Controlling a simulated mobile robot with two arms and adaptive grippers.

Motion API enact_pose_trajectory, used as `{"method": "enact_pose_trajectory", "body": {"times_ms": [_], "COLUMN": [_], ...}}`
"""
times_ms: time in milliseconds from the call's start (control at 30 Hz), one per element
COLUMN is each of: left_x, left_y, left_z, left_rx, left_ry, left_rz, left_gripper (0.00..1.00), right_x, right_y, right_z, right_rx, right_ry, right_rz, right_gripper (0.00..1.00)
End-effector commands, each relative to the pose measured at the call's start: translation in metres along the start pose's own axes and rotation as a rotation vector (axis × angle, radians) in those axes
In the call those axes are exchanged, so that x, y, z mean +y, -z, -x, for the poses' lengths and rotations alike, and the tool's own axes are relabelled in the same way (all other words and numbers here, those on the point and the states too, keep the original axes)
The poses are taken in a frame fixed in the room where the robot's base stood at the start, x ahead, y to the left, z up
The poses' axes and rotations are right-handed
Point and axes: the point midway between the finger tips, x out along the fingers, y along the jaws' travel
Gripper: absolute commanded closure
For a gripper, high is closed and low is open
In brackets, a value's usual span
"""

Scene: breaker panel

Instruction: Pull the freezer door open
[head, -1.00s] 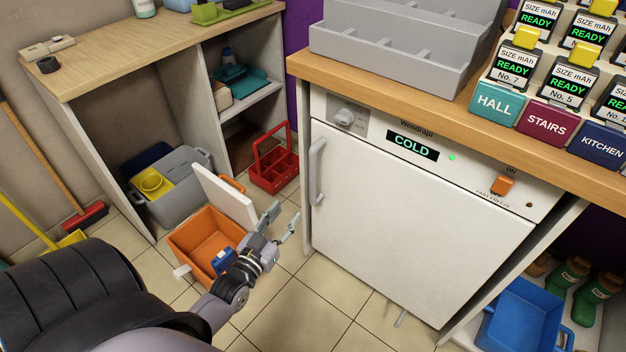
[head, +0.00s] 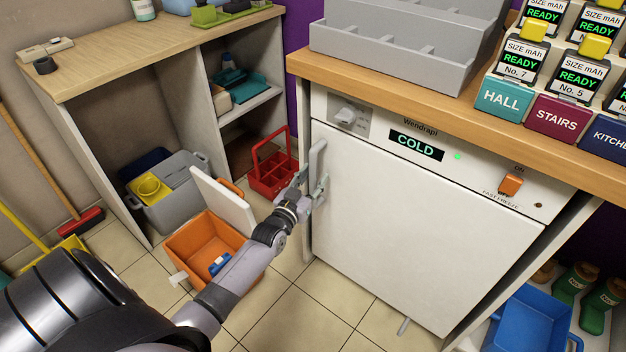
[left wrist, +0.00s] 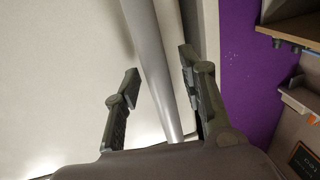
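The white freezer door (head: 415,235) is shut under the wooden counter, below a panel reading COLD. Its vertical grey handle (head: 317,162) is on the door's left side. My left gripper (head: 314,190) is at the lower part of the handle. In the left wrist view the handle (left wrist: 155,70) runs between the two fingers of my left gripper (left wrist: 160,85). The fingers are apart, with a gap visible on the left side of the handle, so they are open around it. My right gripper is not in view.
An orange cool box (head: 205,245) with its white lid raised stands on the floor left of the freezer. A red caddy (head: 272,170) is behind my left gripper. A blue bin (head: 530,320) sits at lower right. Tiled floor before the door is clear.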

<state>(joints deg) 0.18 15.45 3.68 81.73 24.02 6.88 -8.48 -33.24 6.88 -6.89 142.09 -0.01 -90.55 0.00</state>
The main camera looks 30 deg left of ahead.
Motion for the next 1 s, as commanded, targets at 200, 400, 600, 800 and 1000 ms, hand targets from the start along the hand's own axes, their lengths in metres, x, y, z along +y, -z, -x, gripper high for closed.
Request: {"method": "enact_pose_trajectory", "body": {"times_ms": [200,400,600,800,1000], "left_x": [0.0,0.0,0.0001,0.0001,0.0001], "left_y": [0.0002,0.0002,0.0002,0.0001,0.0001], "left_z": [-0.0005,-0.0002,-0.0001,-0.0001,-0.0001], "left_rx": [0.0,0.0,0.0,0.0,0.0], "left_ry": [0.0,0.0,0.0,0.0,0.0], "left_rz": [0.0,-0.001,-0.001,-0.001,-0.001], "left_gripper": [0.62,0.74,0.87,1.0,1.0], "right_x": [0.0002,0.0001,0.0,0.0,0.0], "right_y": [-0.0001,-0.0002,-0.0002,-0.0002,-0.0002], "right_z": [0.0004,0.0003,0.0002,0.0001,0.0], "right_rx": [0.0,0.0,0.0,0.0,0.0], "right_ry": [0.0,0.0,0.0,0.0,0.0], "right_rz": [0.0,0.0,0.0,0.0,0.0], "right_gripper": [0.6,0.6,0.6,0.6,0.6]}}
